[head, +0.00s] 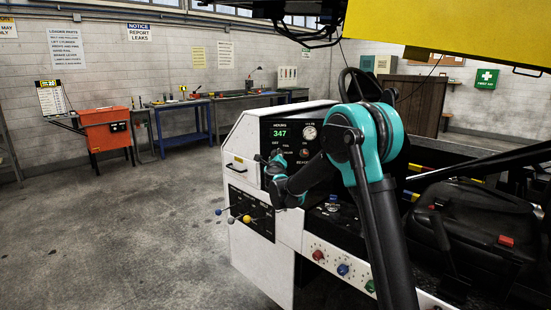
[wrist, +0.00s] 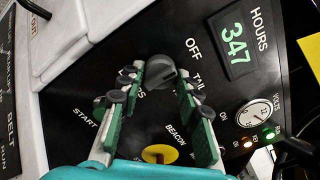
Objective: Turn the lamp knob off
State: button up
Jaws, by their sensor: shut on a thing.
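The lamp knob (wrist: 161,71) is a dark round knob on the black control panel (wrist: 170,28). In the wrist view it sits between my fingertips, with the words OFF and TAIL printed beside it. My gripper (wrist: 163,82) is shut on the knob, one green-padded finger on each side. Which mark the knob points to is unclear, as the fingers cover part of the panel print. In the head view my gripper (head: 272,164) is at the panel's face, and the knob is hidden behind it.
An HOURS display (wrist: 236,43) reading 347 and a round volts gauge (wrist: 254,113) with small lit lights are near the knob. A yellow round control (wrist: 160,153) lies under my gripper. Levers with coloured balls (head: 233,220) stick out below the panel.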

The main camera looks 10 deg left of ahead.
jog(key=o, duration=1.2)
jog(key=shift+c, duration=0.2)
jog(key=shift+s, duration=0.15)
jog(key=s+d, duration=0.1)
jog(key=s, duration=1)
jog(key=shift+s+d, duration=0.2)
jog(key=shift+s, duration=0.15)
jog(key=s+d+r+n+g+y, duration=0.1)
jog(key=s+d+r+n+y, duration=0.3)
jog(key=n, duration=0.6)
jog(key=s+d+f+n+g+h, duration=0.2)
jog(key=s+d+f+n+g, duration=0.2)
jog(key=s+d+f, duration=0.5)
jog(key=s+d+f+n+g+h, duration=0.2)
jog(key=s+d+f+n+g, duration=0.2)
jog(key=s+d+f, duration=0.5)
jog(key=s+d+f+n+g+h, duration=0.2)
jog(key=s+d+f+n+g, duration=0.2)
jog(key=s, duration=1.3)
jog(key=d+f+n, duration=0.3)
jog(key=d+f, duration=0.2)
jog(key=f, duration=0.1)
jog(key=shift+d+g, duration=0.25)
jog(key=shift+g, duration=0.05)
